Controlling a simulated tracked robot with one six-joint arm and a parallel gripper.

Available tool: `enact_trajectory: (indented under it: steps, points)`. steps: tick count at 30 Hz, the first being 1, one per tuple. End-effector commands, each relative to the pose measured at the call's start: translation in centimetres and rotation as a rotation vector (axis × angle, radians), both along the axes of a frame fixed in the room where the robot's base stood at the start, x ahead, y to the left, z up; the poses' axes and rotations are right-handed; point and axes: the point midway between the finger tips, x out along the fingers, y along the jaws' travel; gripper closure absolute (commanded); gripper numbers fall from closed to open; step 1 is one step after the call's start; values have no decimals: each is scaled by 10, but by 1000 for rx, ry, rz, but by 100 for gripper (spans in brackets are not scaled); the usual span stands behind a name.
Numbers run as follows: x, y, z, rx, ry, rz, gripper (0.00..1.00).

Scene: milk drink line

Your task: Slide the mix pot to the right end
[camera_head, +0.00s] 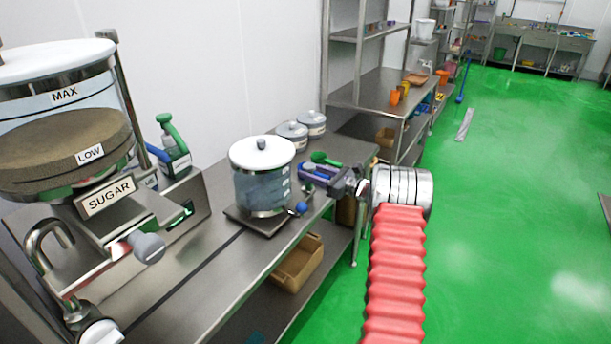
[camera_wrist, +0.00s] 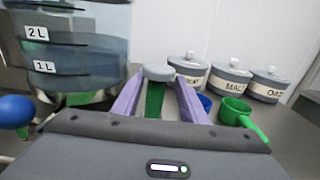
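The mix pot (camera_head: 262,190) is a clear vessel with a white lid and litre marks. It stands upright on a dark square plate (camera_head: 245,220) on the steel bench, near the slot along the bench top. In the wrist view the pot (camera_wrist: 80,60) fills the upper left. A blue ball knob (camera_head: 301,208) sits low on the pot's right side and shows at the left edge of the wrist view (camera_wrist: 15,111). My gripper (camera_head: 308,171) is right of the pot, its purple fingers apart. A green upright piece with a grey cap (camera_wrist: 158,74) shows between them; contact is unclear.
Lidded canisters (camera_head: 292,135) stand behind, against the wall. A green scoop (camera_wrist: 240,114) lies in front of them. The sugar dispenser (camera_head: 65,130) is on the left. A tan bin (camera_head: 297,262) sits on the shelf below. Green floor is open at right.

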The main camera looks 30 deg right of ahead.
Motion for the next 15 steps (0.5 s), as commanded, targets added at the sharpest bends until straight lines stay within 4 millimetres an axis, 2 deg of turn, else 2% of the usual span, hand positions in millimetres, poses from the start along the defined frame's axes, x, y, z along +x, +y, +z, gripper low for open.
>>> enact_trajectory:
  steps: [8,15]
  points:
    - [-4,-1,0,0,0,2,61]
    - [-29,-12,0,1,0,1,61]
